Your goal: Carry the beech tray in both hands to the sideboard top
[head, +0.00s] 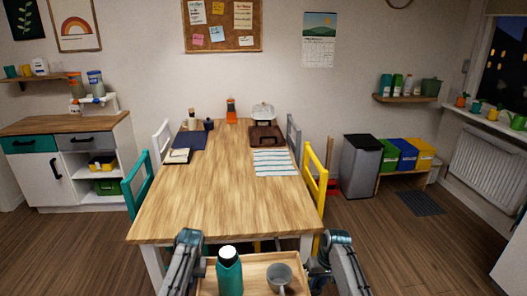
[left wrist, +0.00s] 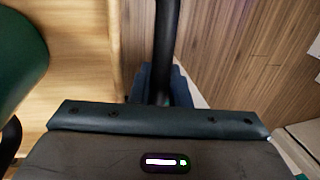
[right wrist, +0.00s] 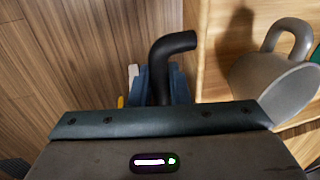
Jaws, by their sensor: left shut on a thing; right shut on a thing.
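The beech tray (head: 255,266) is at the bottom centre of the head view, in front of the near table edge. My left gripper (left wrist: 160,90) is shut on the black handle (left wrist: 166,40) at the tray's left side. My right gripper (right wrist: 160,88) is shut on the other black handle (right wrist: 172,45), with the mug just inside the rim. The sideboard top (head: 62,122) is wooden, far left by the wall, with a clear surface in its middle.
A wooden table (head: 215,195) fills the centre ahead, with a striped cloth (head: 273,162) and other items on it. A teal chair (head: 137,187) stands on its left and a yellow chair (head: 314,182) on its right. Floor (head: 70,245) at left is clear.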

